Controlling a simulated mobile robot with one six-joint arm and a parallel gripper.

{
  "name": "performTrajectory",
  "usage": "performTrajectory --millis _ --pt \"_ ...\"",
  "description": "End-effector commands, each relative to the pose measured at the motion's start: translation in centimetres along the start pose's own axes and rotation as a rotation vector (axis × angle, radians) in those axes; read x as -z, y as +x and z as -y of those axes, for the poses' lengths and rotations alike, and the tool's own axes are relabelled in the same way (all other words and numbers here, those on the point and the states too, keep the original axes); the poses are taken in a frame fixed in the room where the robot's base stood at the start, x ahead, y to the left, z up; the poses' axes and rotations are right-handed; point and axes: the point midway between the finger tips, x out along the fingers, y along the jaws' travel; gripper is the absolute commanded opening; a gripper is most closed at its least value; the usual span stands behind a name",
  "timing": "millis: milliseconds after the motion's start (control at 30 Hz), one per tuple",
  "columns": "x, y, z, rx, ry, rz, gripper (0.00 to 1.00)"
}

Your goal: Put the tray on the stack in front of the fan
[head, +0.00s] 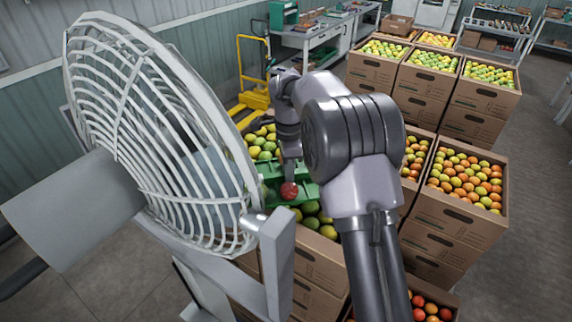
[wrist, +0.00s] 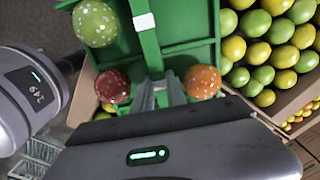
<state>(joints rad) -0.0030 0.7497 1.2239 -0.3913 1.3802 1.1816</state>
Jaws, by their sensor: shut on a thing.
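The green tray (head: 309,190) is in my gripper (head: 290,172), over the front carton stack (head: 320,268) beside the fan (head: 150,120). In the wrist view my gripper (wrist: 158,95) is shut on the middle divider of the tray (wrist: 182,22). A pale green speckled fruit (wrist: 96,23), a dark red one (wrist: 112,86) and an orange one (wrist: 202,82) sit in the tray. The red one also shows in the head view (head: 289,191). The fan cage hides the tray's left part. I cannot tell whether the tray touches the stack.
Yellow-green fruit (wrist: 262,50) fills an open carton beside and below the tray. Cartons of orange fruit (head: 466,180) stand to the right of my arm. A yellow trolley (head: 254,98) and a workbench (head: 322,38) stand behind. Open floor lies at the far right.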

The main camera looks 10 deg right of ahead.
Motion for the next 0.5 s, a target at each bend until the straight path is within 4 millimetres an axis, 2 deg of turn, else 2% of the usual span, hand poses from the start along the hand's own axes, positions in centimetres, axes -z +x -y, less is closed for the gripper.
performTrajectory --millis 100,200,333,500 --pt "0.1 -0.2 2.5 0.0 0.002 0.0 0.0" --pt "0.2 0.1 3.6 0.0 0.001 0.0 0.0" --pt "0.2 0.4 4.6 -0.001 0.001 0.0 0.0" --pt "0.2 3.0 4.4 -0.003 0.001 0.0 0.0"
